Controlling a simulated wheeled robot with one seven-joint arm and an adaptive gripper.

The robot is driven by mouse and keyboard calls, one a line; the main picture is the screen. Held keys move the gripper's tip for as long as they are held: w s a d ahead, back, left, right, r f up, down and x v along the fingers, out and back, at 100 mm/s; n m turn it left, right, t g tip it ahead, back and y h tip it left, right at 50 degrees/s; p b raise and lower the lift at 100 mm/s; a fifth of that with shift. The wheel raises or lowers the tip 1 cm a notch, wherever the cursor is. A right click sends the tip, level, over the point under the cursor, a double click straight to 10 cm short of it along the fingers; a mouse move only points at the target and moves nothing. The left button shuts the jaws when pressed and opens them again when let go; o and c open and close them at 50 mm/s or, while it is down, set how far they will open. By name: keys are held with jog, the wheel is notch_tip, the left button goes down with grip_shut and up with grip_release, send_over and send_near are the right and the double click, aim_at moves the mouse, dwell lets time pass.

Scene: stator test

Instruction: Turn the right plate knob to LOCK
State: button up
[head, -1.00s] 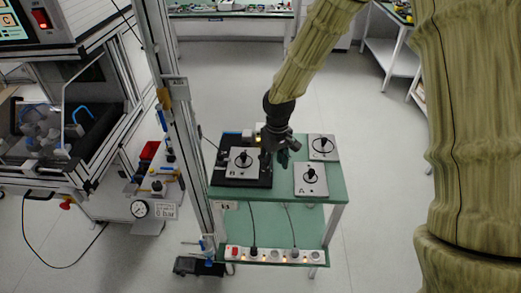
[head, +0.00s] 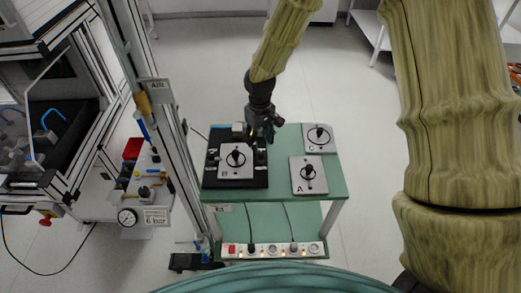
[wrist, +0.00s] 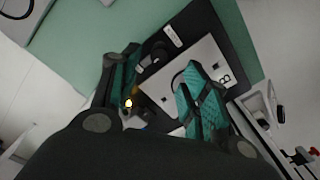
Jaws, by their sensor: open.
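A grey plate marked B (head: 236,173) with a black knob (head: 236,157) lies on a black base (head: 210,182) at the table's left. Small dark fittings with pale marks, one at the right edge (head: 261,157), flank the plate on the base. Which way they are turned is too small to read. My gripper (head: 263,137) is above the base's far right corner, open and empty. In the wrist view, its teal finger pads (wrist: 160,85) are apart, with plate B (wrist: 205,62) behind them and a black fitting with a white mark (wrist: 170,36) beyond. The right finger partly hides B's knob.
Plates A (head: 308,186) and C (head: 318,146), each with a black knob, lie at the right of the green table (head: 275,185). A metal post (head: 150,115) stands at the left. A power strip (head: 270,250) is on the lower shelf.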

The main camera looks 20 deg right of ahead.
aim_at(261, 152)
jog(key=shift+s+d+f+p, duration=0.1)
jog(key=shift+f+p, duration=0.3)
jog(key=shift+f, duration=1.3)
jog(key=shift+s+f+p, duration=0.1)
jog(key=shift+f+p, duration=0.3)
jog(key=shift+f, duration=1.25)
jog(key=shift+w, duration=0.1)
grip_shut()
